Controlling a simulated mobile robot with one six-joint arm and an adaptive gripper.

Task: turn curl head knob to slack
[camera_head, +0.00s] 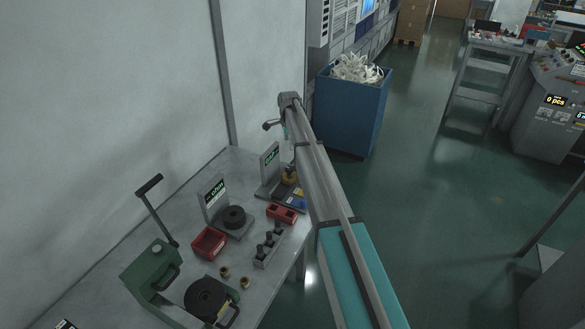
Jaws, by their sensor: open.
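My gripper cannot be made out; the arm's own links cover that spot. No knob can be told for certain as the curl head knob. A control panel with a lit "0 pcs" display (556,100) stands at the far right, its small controls too small to tell apart.
A blue bin of white scraps (352,115) stands behind. Green floor (455,190) is open between the bench and the right-hand machine.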

